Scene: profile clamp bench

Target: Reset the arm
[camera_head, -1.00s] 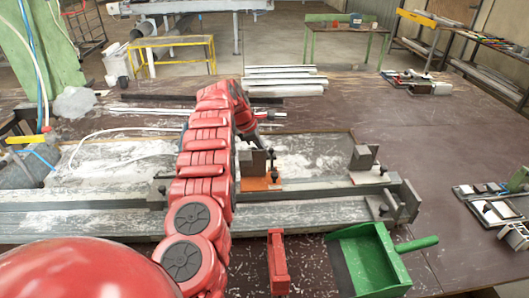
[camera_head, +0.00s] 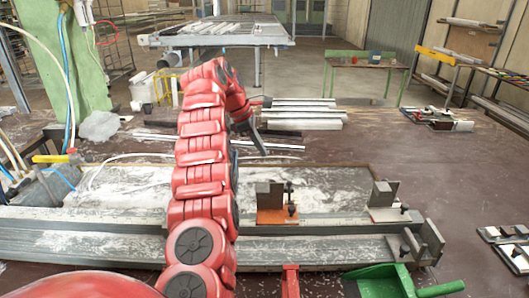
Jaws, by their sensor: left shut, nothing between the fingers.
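My left arm is red and rises through the middle of the view. Its dark left gripper (camera_head: 262,150) is shut and empty, pointing down and right above the back of the bench fixture. A clamp block on an orange base (camera_head: 271,215) stands on the metal profile rail (camera_head: 310,228), below the gripper in the picture and apart from it. A second clamp block (camera_head: 383,195) stands farther right, and an end stop (camera_head: 430,240) is at the rail's right end. My right gripper is not in view.
A green dustpan (camera_head: 383,283) and a red-handled tool (camera_head: 290,283) lie at the front edge of view. Metal bars (camera_head: 305,117) are stacked behind the gripper. A clear plastic bag (camera_head: 100,126) lies at the left. The brown tabletop (camera_head: 430,165) is mostly bare at the right.

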